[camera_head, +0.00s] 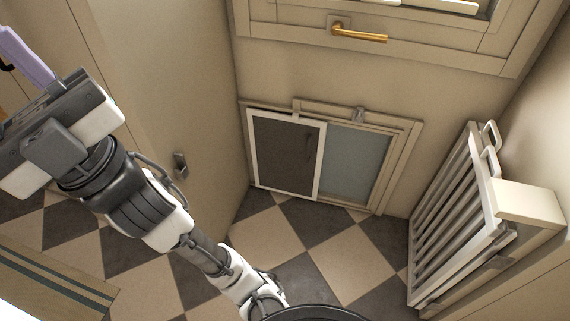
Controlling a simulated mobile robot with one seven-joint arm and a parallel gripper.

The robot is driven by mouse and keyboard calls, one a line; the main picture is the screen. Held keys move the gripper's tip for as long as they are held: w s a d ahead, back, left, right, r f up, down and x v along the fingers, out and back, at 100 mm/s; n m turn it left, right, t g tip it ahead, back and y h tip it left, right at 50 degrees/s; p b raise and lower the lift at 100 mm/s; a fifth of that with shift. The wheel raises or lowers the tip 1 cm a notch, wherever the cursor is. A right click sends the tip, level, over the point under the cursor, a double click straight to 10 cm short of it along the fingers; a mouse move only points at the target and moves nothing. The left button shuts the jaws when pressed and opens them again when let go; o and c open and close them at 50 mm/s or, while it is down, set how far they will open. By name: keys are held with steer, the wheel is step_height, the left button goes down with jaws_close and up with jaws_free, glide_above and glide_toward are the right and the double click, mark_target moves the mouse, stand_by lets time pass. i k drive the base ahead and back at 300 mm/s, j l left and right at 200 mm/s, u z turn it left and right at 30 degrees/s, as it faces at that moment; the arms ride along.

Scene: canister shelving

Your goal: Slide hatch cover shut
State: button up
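The hatch is low in the beige wall, inside a beige frame (402,150). Its cover (288,152), a dark panel with a white border, stands over the left part. To its right a grey-blue area (354,162) of the hatch shows uncovered. My gripper (48,125) is at the far left, well apart from the cover and touching no part of the hatch. Its fingers are not clear from this angle, so I cannot tell whether it is open.
A beige door (165,90) with a dark handle (181,165) stands between my gripper and the hatch. A door or window with a brass handle (358,36) is above the hatch. A white slatted rack (455,215) stands at right. Checkered floor (300,225) before the hatch is clear.

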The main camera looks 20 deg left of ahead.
mark_target(287, 151)
steer(key=i+l+u, duration=0.3)
steer(key=i, duration=0.15)
steer(key=i+l+u, duration=0.3)
steer(key=i+l, duration=0.1)
